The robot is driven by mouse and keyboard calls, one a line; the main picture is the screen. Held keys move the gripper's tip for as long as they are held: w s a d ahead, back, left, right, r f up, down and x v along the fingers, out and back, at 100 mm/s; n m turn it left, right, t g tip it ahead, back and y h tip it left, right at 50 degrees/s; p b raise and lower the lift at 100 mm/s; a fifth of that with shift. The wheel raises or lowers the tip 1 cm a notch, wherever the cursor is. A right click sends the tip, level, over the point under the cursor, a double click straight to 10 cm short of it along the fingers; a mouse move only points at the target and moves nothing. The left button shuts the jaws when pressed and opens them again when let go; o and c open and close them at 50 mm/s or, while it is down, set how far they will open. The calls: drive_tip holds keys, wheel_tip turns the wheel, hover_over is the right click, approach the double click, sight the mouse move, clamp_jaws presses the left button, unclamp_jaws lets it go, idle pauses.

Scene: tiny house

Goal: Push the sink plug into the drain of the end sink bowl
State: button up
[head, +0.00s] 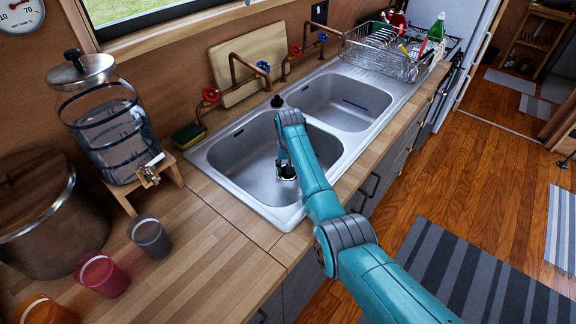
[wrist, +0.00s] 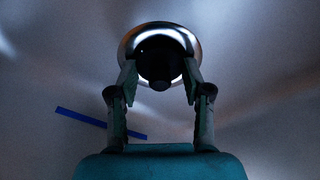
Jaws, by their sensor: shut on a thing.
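My gripper (head: 286,166) reaches down into the near bowl (head: 240,160) of the steel double sink. In the wrist view my gripper (wrist: 160,78) has its two fingers on either side of the dark round sink plug (wrist: 160,60) and is shut on it. A shiny drain ring (wrist: 160,28) shows around the plug. The plug is over or in the drain; its depth cannot be told. In the head view the fingers and plug are small and dark at the bowl floor.
Red-handled taps (head: 211,95) stand behind. A glass dispenser (head: 108,125) and cups (head: 150,236) stand left. A dish rack (head: 385,50) stands at the far end.

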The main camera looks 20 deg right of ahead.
drive_tip(key=shift+f, duration=0.2)
drive_tip(key=o, duration=1)
drive_tip(key=shift+o, duration=0.2)
drive_tip(key=shift+r, duration=0.1)
wheel_tip(320, 180, up, 12)
drive_tip(key=s, duration=0.1)
drive_tip(key=shift+s+a+f, duration=0.15)
drive_tip(key=shift+s+f, duration=0.05)
drive_tip(key=shift+s, duration=0.2)
drive_tip(key=shift+w, duration=0.1)
